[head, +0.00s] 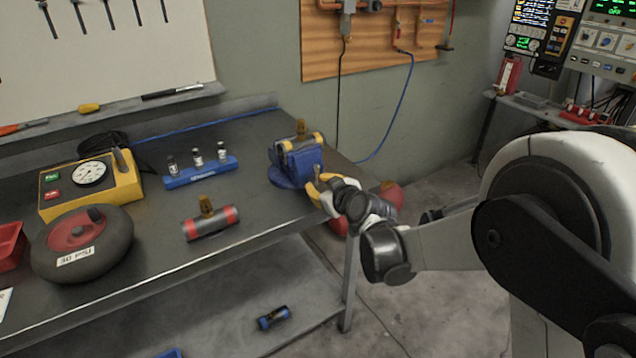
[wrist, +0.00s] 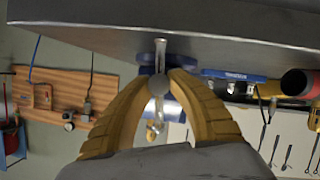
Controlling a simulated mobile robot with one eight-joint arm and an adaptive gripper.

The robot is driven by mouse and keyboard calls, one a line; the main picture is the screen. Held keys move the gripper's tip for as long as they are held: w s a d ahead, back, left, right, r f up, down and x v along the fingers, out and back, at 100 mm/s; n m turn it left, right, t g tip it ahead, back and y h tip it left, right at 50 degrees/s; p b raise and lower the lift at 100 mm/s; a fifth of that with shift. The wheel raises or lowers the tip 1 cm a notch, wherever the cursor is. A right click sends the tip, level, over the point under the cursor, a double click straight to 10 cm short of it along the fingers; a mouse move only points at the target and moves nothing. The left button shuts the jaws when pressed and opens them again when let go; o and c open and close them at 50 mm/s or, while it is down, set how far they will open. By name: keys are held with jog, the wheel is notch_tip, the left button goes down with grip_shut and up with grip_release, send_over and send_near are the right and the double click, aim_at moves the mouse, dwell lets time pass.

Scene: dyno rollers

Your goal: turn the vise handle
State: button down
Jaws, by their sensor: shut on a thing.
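The blue vise (head: 285,172) sits at the right end of the dark workbench, with a yellow-banded cylinder (head: 298,142) at its top. My gripper (head: 318,182) reaches the vise's front from the right, its yellow fingers at the handle. In the wrist view, which looks upside down, the silver vise handle (wrist: 160,50) runs up and down between the two yellow fingers. The fingers of my gripper (wrist: 160,78) are shut on the handle, one on either side. Part of the vise body (wrist: 150,58) shows behind them; the rest is hidden.
On the workbench (head: 130,240) are a red-banded cylinder (head: 210,222), a blue rack with small vials (head: 200,172), a yellow gauge box (head: 95,185) and a dark round roller (head: 82,245). A red rounded object (head: 388,197) stands beyond the bench's right edge, near my arm.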

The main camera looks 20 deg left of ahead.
jog(key=m+g, duration=0.1)
jog(key=m, duration=0.1)
jog(key=shift+d+m+y, duration=0.1)
jog(key=shift+m+y, duration=0.2)
jog(key=shift+y, duration=0.1)
jog(key=shift+f+m+g+y, duration=0.1)
jog(key=shift+m+g+y, duration=0.7)
jog(key=shift+m, duration=0.4)
jog(key=m+g+y, duration=0.1)
jog(key=m, duration=0.1)
jog(key=shift+f+m, duration=0.1)
jog(key=shift+m, duration=0.2)
jog(key=m+y+b, duration=0.1)
jog(key=m, duration=0.1)
jog(key=shift+m+g+y, duration=0.3)
jog(key=shift+g+y, duration=0.1)
jog(key=shift+w, duration=0.1)
jog(key=c, duration=1.2)
grip_release()
